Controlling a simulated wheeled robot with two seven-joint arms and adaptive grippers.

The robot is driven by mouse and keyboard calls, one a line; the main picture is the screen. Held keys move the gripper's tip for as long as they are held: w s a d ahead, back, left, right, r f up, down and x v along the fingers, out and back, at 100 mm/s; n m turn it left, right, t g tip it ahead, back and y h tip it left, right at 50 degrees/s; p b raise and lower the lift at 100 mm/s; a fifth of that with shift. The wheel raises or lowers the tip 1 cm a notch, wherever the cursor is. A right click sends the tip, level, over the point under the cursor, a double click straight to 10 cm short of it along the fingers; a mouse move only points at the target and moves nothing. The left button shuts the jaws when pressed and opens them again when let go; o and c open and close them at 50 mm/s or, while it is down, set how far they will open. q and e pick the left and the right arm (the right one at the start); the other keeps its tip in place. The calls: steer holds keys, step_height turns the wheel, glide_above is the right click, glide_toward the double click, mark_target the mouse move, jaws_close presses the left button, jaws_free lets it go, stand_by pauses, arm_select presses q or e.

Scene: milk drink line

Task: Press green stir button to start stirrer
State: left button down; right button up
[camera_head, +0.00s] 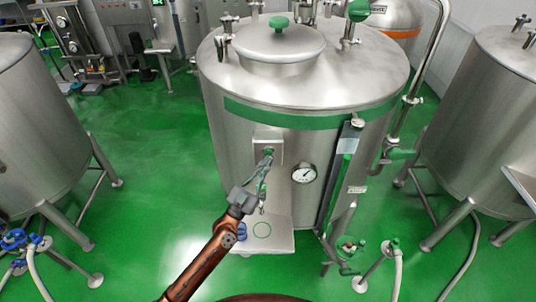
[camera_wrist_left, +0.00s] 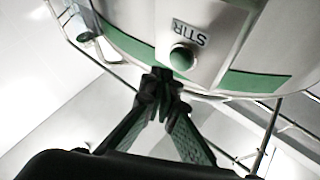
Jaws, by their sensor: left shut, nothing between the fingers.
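The green stir button (camera_wrist_left: 181,57) is a round dome on a light panel below an upside-down STIR label (camera_wrist_left: 190,33) in the left wrist view. In the head view the button (camera_head: 268,151) sits on a small box on the front of the steel tank (camera_head: 228,125). My left gripper (camera_head: 267,158) is shut and empty, with its fingertips just below the button. In the left wrist view the fingertips (camera_wrist_left: 162,76) appear just below and left of the button; I cannot tell if they touch. My right gripper is not in view.
A round dial gauge (camera_head: 304,174) is right of the button box. A small shelf (camera_head: 281,240) with blue items juts out below. Steel tanks stand at left (camera_head: 35,130) and right (camera_head: 490,130). The green floor (camera_head: 150,215) at left is clear.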

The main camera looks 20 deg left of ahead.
arm_select(q)
steer(key=shift+w, duration=0.2)
steer(key=shift+w+a, duration=0.1)
steer(key=shift+w, duration=0.2)
steer(key=shift+w+a, duration=0.15)
steer(key=shift+w, duration=0.25)
stand_by(0.9)
steer(key=shift+s, duration=0.15)
steer(key=shift+s+d+p, duration=0.25)
steer(key=shift+s+p, duration=0.05)
steer(key=shift+s, duration=0.45)
